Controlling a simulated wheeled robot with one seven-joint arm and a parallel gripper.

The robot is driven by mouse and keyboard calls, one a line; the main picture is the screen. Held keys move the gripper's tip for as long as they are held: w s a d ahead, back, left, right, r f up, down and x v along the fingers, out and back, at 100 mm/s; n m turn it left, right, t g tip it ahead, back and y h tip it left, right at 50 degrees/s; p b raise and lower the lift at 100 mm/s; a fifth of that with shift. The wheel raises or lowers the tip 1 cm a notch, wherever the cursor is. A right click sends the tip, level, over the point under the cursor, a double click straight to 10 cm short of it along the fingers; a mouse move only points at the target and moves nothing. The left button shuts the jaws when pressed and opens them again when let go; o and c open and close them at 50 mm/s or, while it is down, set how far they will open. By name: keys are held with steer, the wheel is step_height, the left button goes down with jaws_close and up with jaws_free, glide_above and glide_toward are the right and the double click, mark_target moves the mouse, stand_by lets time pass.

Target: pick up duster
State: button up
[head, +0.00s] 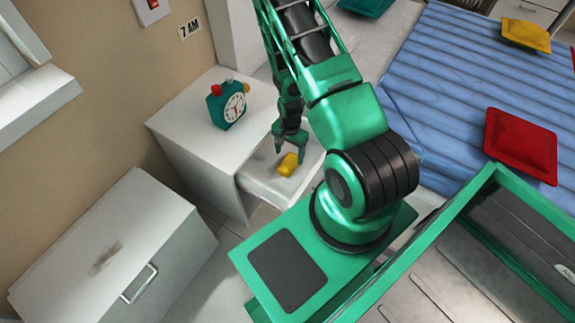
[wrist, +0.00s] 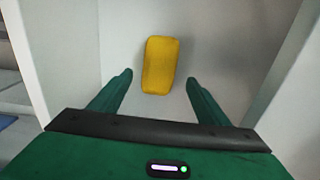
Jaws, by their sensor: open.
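A small yellow block-like object, which looks like the duster (head: 288,164), lies in the open white drawer (head: 262,189) of the bedside cabinet. In the wrist view the duster (wrist: 160,62) lies lengthwise on the pale drawer floor, apart from the walls. My gripper (head: 291,152) points down just over it, open and empty. In the wrist view the two green fingertips (wrist: 160,79) show on either side of the duster's near end, with a gap on each side. I cannot tell exactly how far above the floor the fingertips are.
The drawer walls (wrist: 78,60) rise on both sides of my gripper. A teal alarm clock (head: 228,104) stands on the white cabinet (head: 185,112). A blue bed (head: 455,80) with red (head: 520,145) and yellow cushions is to the right. A white chest (head: 115,245) stands lower left.

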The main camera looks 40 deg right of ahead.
mark_target(288, 162)
steer(key=f, duration=0.3)
steer(key=shift+s+a+f, duration=0.3)
steer(key=shift+a+f, duration=0.05)
steer(key=shift+a, duration=0.05)
steer(key=shift+f, duration=0.75)
steer(key=c, duration=1.3)
steer(key=shift+o, duration=0.2)
steer(key=shift+r, duration=0.15)
step_height(288, 162, up, 10)
steer(key=shift+f, duration=0.1)
